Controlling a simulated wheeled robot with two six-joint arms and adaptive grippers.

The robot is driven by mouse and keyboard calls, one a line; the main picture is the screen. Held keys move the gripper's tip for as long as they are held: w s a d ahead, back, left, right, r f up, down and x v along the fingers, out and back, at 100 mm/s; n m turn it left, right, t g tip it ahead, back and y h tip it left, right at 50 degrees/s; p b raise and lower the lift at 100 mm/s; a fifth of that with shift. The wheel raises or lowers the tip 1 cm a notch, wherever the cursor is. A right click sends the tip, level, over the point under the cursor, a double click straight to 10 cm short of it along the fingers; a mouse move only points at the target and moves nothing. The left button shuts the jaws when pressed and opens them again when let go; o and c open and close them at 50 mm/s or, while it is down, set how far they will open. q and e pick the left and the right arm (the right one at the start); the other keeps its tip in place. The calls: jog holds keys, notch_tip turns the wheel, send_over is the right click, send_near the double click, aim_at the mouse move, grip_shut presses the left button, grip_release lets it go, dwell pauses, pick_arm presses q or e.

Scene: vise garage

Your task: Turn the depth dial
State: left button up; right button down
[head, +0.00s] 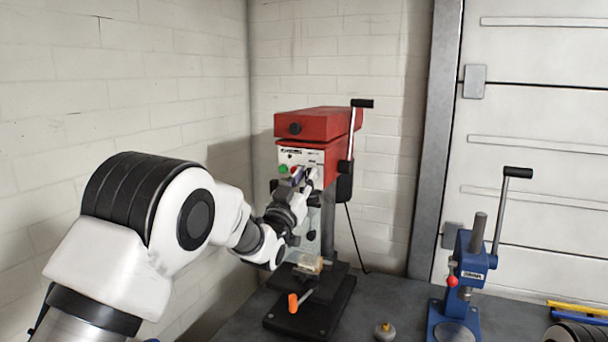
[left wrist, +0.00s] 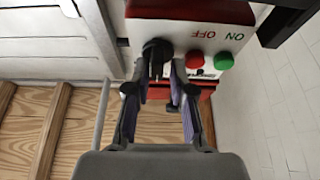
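The red drill press (head: 318,125) stands on the bench against the back wall, with a white front panel (head: 312,156). In the left wrist view the panel is seen upside down, and a round black dial (left wrist: 157,52) sits on it beside the red OFF button (left wrist: 194,59) and the green ON button (left wrist: 224,61). My left gripper (left wrist: 162,72) is at the panel, with its fingertips at either side of the dial. The views do not show clearly whether the pads press on it. In the head view my left gripper (head: 303,185) hides the dial. My right gripper is out of view.
A crank handle (head: 352,135) sticks up at the press's right side. An orange-tipped lever (head: 293,302) is at its base. A blue arbor press (head: 463,280) stands to the right. A small brass-topped object (head: 384,331) lies between. The wall is close on the left.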

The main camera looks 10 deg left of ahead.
pick_arm(q)
jog(key=shift+d, duration=0.15)
grip_shut()
jog(key=shift+f, duration=0.1)
jog(key=shift+m+g+h+b, duration=0.75)
jog(key=shift+m+h+b, duration=0.4)
jog(key=shift+m, duration=1.55)
jog(key=shift+m+g+h+b, duration=0.85)
jog(key=shift+m+b, duration=0.45)
jog(key=shift+m, duration=1.4)
jog(key=shift+m+g+h+b, duration=0.7)
jog(key=shift+m+h+b, duration=0.5)
jog(key=shift+m, duration=1.5)
grip_release()
